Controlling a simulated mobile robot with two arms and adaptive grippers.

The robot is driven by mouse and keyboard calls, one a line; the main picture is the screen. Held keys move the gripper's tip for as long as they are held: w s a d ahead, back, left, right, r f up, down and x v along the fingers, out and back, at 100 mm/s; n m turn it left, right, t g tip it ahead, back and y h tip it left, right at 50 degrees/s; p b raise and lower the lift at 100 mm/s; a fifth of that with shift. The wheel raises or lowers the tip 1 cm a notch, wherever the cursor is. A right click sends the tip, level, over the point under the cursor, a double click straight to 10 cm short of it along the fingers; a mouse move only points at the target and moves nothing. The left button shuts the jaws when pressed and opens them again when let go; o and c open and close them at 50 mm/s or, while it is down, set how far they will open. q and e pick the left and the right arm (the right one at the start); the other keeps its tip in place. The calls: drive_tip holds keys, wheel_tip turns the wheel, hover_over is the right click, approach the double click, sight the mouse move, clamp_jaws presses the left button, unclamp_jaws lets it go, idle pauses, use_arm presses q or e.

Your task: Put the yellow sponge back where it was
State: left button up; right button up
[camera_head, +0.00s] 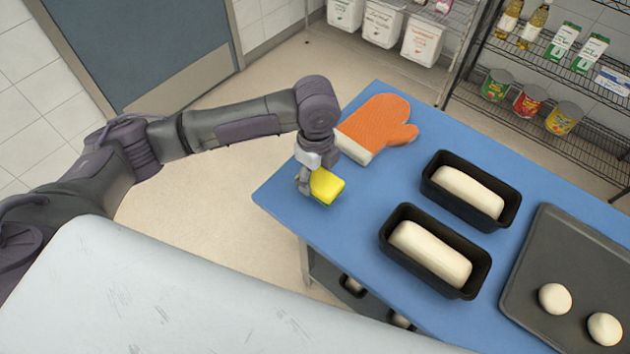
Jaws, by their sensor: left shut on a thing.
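The yellow sponge (327,187) is at the left corner of the blue table (300,210). My left gripper (311,184) is shut on the sponge, reaching down from above. I cannot tell whether the sponge touches the table top or is held a little above it. The gripper hides the sponge's left side. My right gripper is not in view.
An orange oven mitt (377,124) lies just behind the sponge. Two black loaf pans (434,209) (517,204) with dough stand to the right. A dark tray (533,240) with dough balls lies at the far right. Wire shelves (550,130) stand behind.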

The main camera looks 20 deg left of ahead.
sight(315, 186)
use_arm(q)
wheel_tip(315, 186, down, 4)
drive_tip(key=shift+f+p, duration=0.1)
drive_tip(key=shift+p, duration=0.25)
drive_tip(key=o, duration=1)
wheel_tip(315, 186, up, 12)
drive_tip(key=shift+r+b, duration=0.1)
drive_tip(key=shift+b, duration=0.75)
